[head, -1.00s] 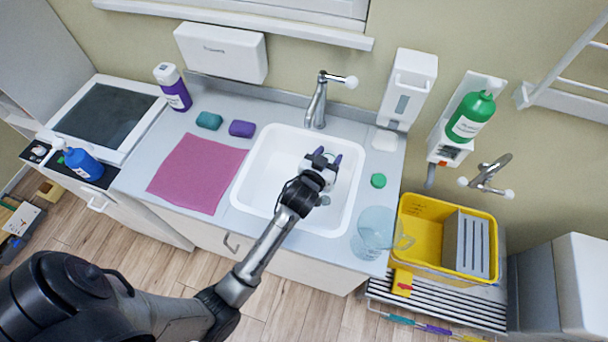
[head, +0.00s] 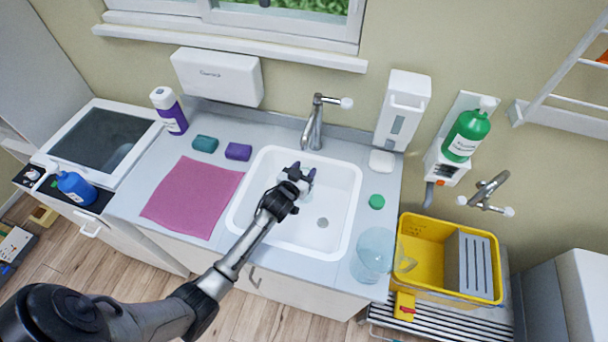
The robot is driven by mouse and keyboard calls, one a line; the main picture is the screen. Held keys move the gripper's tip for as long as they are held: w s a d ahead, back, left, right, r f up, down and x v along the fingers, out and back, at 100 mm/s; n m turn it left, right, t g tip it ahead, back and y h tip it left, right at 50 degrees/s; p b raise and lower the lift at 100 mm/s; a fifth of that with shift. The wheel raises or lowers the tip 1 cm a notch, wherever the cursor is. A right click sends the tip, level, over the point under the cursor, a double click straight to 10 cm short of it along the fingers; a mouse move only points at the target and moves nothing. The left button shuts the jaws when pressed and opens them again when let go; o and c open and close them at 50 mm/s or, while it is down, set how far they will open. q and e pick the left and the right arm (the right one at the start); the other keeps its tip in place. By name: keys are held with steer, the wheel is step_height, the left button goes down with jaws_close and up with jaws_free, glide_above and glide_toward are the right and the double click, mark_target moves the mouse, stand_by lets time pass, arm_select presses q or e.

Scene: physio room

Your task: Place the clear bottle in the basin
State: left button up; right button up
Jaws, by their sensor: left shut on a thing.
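The white basin (head: 338,215) is set into the grey counter, with a drain in its floor. My left gripper (head: 299,175) is over the left back part of the basin, inside its outline. It is shut on a small pale, see-through thing, which I take to be the clear bottle. My gripper hides most of it, and I cannot tell whether it touches the basin floor. My right gripper is not in view.
The tap (head: 314,122) stands behind the basin. A clear jug (head: 372,254) and a green lid (head: 377,202) are to its right. A pink cloth (head: 193,197) lies left, with teal (head: 205,144) and purple (head: 238,151) sponges behind. A yellow tub (head: 412,228) stands far right.

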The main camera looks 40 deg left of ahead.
arm_select(q)
steer(key=shift+f, duration=0.9)
steer(key=shift+f, duration=0.15)
steer(key=o, duration=1.3)
steer(key=shift+c, duration=0.2)
steer(key=v, duration=0.7)
steer(key=shift+s+p, duration=0.3)
steer(key=shift+p, duration=0.1)
